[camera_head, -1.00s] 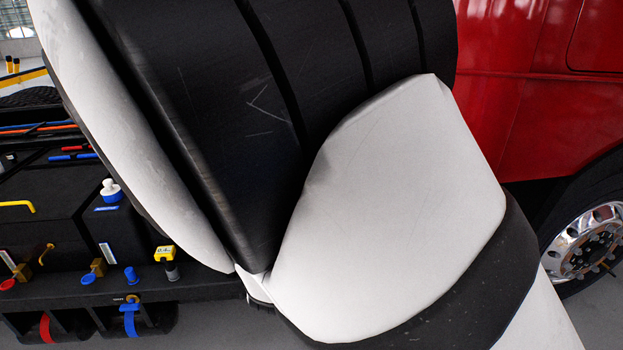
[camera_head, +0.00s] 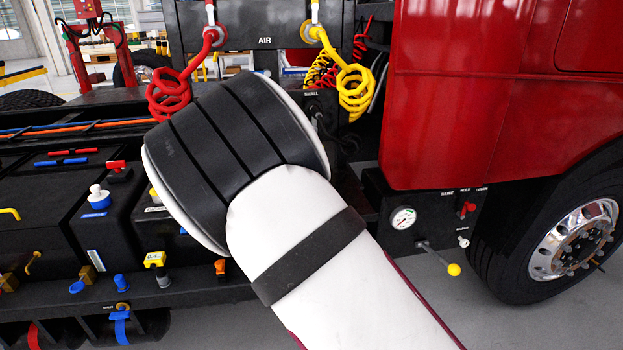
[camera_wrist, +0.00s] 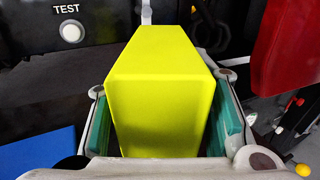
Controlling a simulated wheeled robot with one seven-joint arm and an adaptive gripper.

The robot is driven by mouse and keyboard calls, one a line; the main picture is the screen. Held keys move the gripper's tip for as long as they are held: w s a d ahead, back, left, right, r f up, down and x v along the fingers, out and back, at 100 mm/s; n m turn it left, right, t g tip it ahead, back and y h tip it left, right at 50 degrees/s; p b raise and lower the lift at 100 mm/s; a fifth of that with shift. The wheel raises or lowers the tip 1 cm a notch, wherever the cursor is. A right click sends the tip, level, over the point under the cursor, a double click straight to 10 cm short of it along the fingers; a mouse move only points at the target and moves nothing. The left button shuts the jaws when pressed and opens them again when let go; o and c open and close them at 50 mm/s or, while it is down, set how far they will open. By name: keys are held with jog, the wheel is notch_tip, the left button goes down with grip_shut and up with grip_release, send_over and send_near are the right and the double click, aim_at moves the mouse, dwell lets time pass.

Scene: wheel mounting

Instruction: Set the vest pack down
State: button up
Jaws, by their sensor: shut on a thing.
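The vest pack (camera_wrist: 160,60) is a bright yellow block in the middle of the wrist view. My gripper (camera_wrist: 162,125) is shut on it, with a teal-lined finger against each side. The lower end of the pack is hidden by the near part of my gripper. In the head view my white and black arm fills the middle and hides both my gripper and the pack. I cannot tell whether the pack touches anything beneath it.
A dark panel with a TEST button (camera_wrist: 71,32) is at upper left of the wrist view, above a blue flat surface (camera_wrist: 40,155). The head view shows a red truck cab (camera_head: 470,90), a wheel (camera_head: 575,240), coiled red (camera_head: 170,95) and yellow (camera_head: 356,90) hoses.

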jog(key=shift+w+f, duration=0.25)
jog(key=shift+w, duration=0.1)
jog(key=shift+f+p, duration=0.35)
jog(key=shift+f, duration=1.1)
jog(key=shift+f, duration=0.2)
jog(key=o, duration=1.4)
jog(key=shift+o, duration=0.2)
jog(key=shift+r, duration=0.2)
jog(key=s+a, duration=0.1)
jog(key=s, duration=1.1)
jog(key=shift+a, duration=0.15)
